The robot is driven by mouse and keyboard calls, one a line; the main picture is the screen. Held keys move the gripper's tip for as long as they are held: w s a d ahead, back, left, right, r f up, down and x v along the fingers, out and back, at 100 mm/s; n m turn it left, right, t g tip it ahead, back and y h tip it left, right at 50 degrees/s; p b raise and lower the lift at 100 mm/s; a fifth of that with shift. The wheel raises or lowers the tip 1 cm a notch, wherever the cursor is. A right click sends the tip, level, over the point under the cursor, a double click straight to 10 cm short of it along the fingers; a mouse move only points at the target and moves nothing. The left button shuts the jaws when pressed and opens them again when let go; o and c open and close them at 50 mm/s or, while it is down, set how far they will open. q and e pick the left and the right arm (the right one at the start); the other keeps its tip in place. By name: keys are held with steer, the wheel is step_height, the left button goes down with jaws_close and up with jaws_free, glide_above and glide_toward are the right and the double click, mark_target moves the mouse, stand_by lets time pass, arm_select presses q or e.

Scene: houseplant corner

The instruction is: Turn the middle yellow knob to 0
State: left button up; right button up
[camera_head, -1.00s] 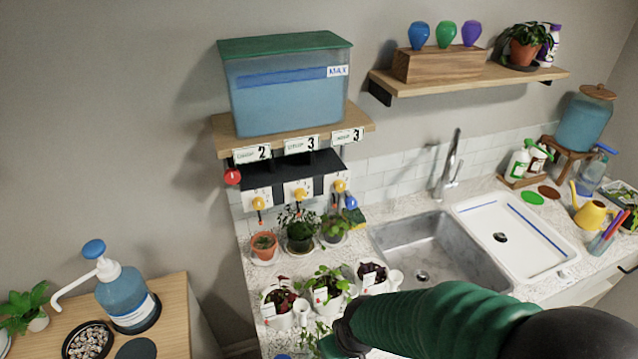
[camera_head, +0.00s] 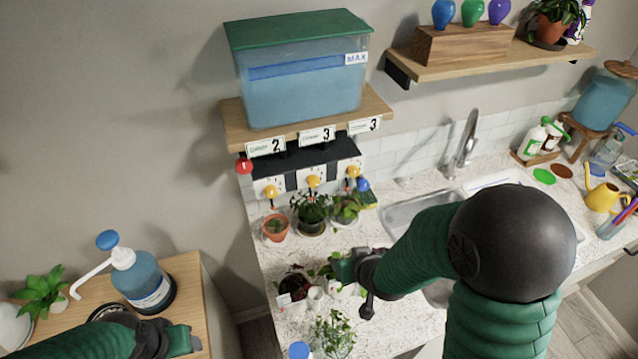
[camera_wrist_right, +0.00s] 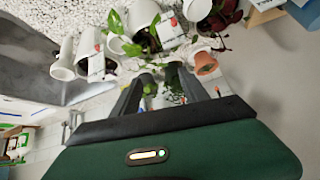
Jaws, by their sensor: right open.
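The middle yellow knob (camera_head: 313,181) is on a white plate under the tank shelf, between a left yellow knob (camera_head: 271,191) and a right yellow knob (camera_head: 353,171). My right gripper (camera_head: 338,268) is over the white pots, below and apart from the knobs. In the right wrist view its fingers (camera_wrist_right: 158,78) are spread, with no object clearly held. I cannot make out the knob there. My left gripper (camera_head: 194,341) is at the bottom left, far from the knobs; its jaws are unclear.
A blue-water tank (camera_head: 302,82) stands on the shelf above. Potted plants (camera_head: 310,212) stand just below the knobs. A red knob (camera_head: 244,166) and a blue knob (camera_head: 363,185) flank the row. A pump bottle (camera_head: 140,280) stands on the left cabinet. The sink (camera_head: 400,213) is partly hidden.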

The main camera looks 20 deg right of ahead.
steer(key=w+a+m+t, duration=0.1)
steer(key=w+m+t, duration=0.1)
steer(key=w+t, duration=0.25)
steer(key=m+t+y, duration=0.1)
steer(key=m+t, duration=0.2)
steer(key=t, duration=0.3)
glide_toward(314, 185)
steer(key=w+p, duration=0.3)
steer(key=w, duration=0.1)
steer(key=w+p, duration=0.2)
steer(key=w, duration=0.1)
steer(key=shift+w+a+r+p, duration=0.15)
steer(key=shift+w+p, duration=0.25)
steer(key=shift+w, duration=0.55)
arm_select(q)
steer(key=r, duration=0.6)
steer(key=shift+w+a, duration=0.2)
steer(key=shift+w, duration=0.15)
arm_select(e)
steer(key=shift+a, duration=0.1)
jaws_close()
